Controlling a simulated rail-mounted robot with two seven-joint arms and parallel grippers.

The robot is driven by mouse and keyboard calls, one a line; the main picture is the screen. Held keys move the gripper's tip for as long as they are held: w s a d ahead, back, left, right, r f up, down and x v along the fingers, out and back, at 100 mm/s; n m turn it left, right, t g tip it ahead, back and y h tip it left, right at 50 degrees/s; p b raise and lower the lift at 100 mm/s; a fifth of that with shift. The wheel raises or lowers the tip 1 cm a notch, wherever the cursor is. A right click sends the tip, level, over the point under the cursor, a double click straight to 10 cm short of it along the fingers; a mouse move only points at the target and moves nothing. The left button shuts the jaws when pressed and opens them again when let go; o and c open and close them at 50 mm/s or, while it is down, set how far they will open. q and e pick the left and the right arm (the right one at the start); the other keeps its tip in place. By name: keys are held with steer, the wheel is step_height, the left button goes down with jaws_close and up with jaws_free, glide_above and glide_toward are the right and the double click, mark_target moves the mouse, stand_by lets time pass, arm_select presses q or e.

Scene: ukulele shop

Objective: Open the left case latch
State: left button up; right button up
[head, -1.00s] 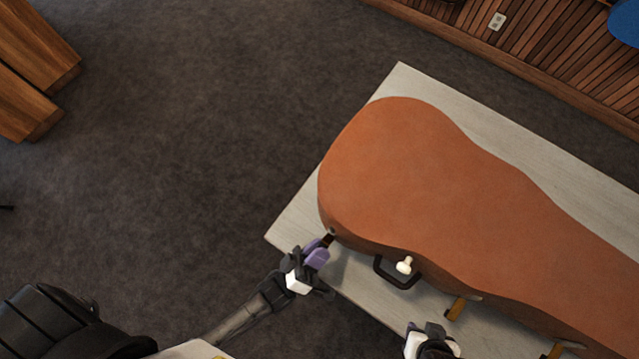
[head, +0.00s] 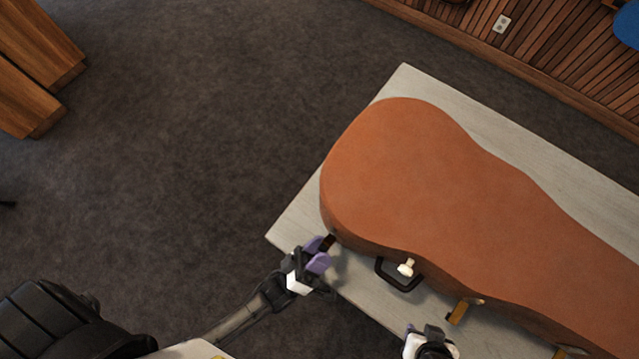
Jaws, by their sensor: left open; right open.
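The orange-brown instrument case (head: 430,185) lies closed on a pale table. A small dark reddish-brown piece (head: 328,242) shows at the case's near left edge; it may be the left latch, but I cannot tell its state. My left gripper (head: 322,252), with purple fingers, is open right at this piece; I cannot tell if it touches. A black handle (head: 402,284) is on the near side, with a small white piece (head: 406,267) beside it. Right of it, a brass-coloured latch (head: 458,312) sticks out from the case. My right gripper (head: 410,330) is partly cut off at the bottom edge.
The pale table (head: 290,232) has bare surface left of the case and along its far side. Dark carpet (head: 200,150) lies open to the left. Wooden furniture (head: 40,60) stands at the upper left, and a slatted wall (head: 540,50) runs along the upper right.

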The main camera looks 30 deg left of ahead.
steer(key=shift+f+b, duration=0.9)
arm_select(q)
steer(key=v, duration=1.3)
steer(key=shift+s+a+f, duration=0.15)
steer(key=shift+s+f, duration=0.05)
steer(key=shift+s, duration=0.1)
arm_select(e)
steer(key=shift+f, duration=0.1)
steer(key=shift+d, duration=0.1)
